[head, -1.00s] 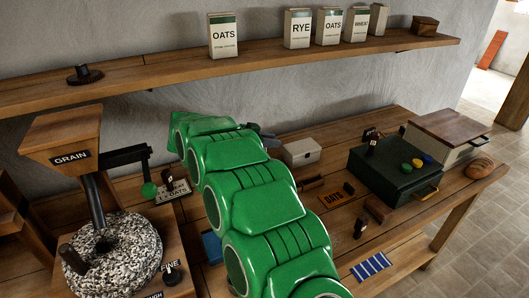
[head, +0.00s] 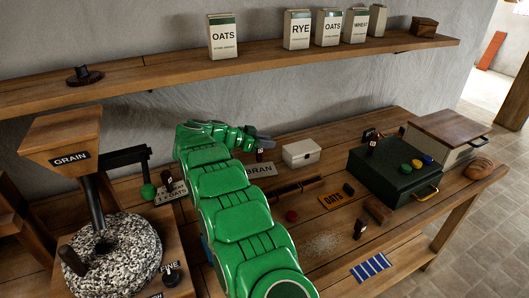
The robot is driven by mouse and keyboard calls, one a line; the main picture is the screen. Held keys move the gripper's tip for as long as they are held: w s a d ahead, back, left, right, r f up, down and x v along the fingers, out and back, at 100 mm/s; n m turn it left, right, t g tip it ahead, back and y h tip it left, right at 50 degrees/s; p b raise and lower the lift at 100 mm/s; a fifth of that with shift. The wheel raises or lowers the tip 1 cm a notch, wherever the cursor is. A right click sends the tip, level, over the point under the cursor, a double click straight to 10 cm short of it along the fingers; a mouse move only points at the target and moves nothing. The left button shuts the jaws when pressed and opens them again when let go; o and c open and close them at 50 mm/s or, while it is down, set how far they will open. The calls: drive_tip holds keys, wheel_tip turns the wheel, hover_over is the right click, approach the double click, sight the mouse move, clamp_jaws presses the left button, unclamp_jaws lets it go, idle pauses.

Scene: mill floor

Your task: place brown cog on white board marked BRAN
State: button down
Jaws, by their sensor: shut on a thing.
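The white board marked BRAN (head: 262,169) lies on the bench, its left part hidden behind my green arm. My gripper (head: 268,140) is at the end of the arm, above and behind the board in the picture, pointing right. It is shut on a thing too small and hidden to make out. A small dark block with a pale label (head: 261,150) shows just under the gripper; I cannot tell whether they touch. I cannot clearly pick out a brown cog elsewhere on the bench.
A white box (head: 301,153) stands right of the board. A dark green case (head: 395,178) stands at right, the stone mill (head: 115,250) at left. A shelf (head: 250,62) runs above.

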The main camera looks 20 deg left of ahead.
drive_tip(key=shift+w+a+f, duration=0.3)
drive_tip(key=shift+w+f, duration=0.2)
drive_tip(key=shift+f, duration=0.25)
drive_tip(key=shift+w+a+f, duration=0.25)
drive_tip(key=shift+w+f, duration=0.25)
drive_tip(key=shift+f, duration=0.2)
drive_tip(key=shift+w+a+f, duration=0.1)
drive_tip(key=shift+w+f, duration=0.05)
drive_tip(key=shift+f, duration=1.6)
drive_tip(key=c, duration=0.9)
unclamp_jaws()
drive_tip(key=shift+f, duration=0.1)
drive_tip(key=shift+o, duration=0.2)
